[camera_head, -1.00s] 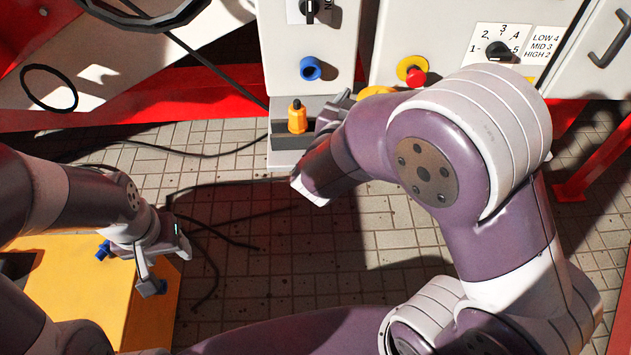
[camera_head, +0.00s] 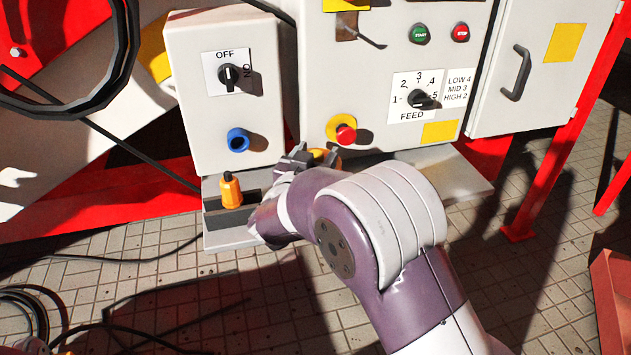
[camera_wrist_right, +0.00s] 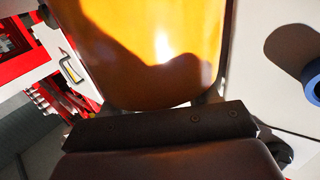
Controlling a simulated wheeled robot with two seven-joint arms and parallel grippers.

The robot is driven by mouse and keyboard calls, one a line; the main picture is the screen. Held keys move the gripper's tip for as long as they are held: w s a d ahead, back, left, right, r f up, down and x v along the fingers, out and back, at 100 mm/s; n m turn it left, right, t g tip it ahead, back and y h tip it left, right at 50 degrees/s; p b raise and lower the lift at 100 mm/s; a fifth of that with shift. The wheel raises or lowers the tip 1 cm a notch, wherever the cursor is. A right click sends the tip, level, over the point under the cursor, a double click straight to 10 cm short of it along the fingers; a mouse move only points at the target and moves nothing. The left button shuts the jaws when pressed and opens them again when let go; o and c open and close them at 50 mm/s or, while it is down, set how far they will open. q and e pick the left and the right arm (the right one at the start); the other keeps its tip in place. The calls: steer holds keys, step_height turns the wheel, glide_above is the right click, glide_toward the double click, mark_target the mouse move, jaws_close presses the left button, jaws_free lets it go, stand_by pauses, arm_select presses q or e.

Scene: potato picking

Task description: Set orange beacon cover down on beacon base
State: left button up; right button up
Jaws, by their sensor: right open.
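The orange beacon cover (camera_wrist_right: 150,45) fills the upper middle of the right wrist view, very close to my right gripper. In the head view, a small orange-yellow part (camera_head: 328,158), which looks like the cover, shows just past my right gripper (camera_head: 303,157), on or above the grey ledge. The right gripper is open, its fingers beside the cover; whether they touch it I cannot tell. The gripper and forearm hide much of the cover. No beacon base can be made out, and the cover's lower edge is hidden. My left gripper is out of view.
An orange black-tipped piece (camera_head: 231,191) stands at a dark block on the ledge (camera_head: 235,238), left of my right gripper. Behind are a blue knob (camera_head: 238,140), a red button (camera_head: 345,134) and a feed dial (camera_head: 420,99). A red frame post (camera_head: 545,180) stands right.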

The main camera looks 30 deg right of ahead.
steer(key=shift+r, duration=0.1)
jaws_close()
